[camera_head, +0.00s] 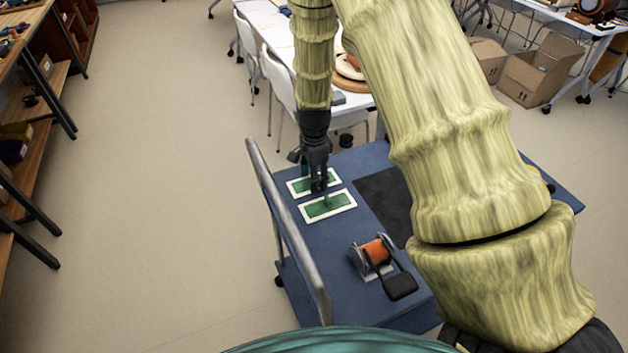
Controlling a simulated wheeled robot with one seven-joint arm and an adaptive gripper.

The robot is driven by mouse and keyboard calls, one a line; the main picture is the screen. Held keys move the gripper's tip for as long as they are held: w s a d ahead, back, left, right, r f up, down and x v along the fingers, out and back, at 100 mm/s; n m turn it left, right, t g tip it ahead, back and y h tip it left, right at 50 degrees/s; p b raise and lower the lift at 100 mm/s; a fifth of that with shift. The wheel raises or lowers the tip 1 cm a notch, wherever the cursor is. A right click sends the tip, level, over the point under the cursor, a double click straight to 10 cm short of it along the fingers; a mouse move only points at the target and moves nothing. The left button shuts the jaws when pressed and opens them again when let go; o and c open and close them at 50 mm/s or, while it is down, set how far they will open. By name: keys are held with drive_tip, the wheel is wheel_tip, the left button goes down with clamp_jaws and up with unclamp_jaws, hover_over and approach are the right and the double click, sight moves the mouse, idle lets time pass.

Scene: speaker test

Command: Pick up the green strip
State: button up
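Two green rectangles with white borders lie flat on a blue cart top, the farther one (299,187) and the nearer one (320,210). I cannot tell which green piece the task calls the strip. My gripper (319,186) points down over the farther rectangle and hides part of it. Its fingers look close together, but the gap is too small to read, and I cannot tell whether they touch anything. A small green upright shape (327,199) stands at the nearer rectangle, and another dark green bit shows beside my gripper's left side.
The blue cart (318,245) has a grey handrail (287,230) along its left side. An orange spool on a holder (375,252) and a dark mat (385,205) are on the cart. White chairs (279,80) and a table stand behind. Open floor lies left.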

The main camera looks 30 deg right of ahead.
drive_tip(key=c, duration=0.7)
drive_tip(key=shift+c, duration=0.3)
drive_tip(key=shift+r, duration=0.2)
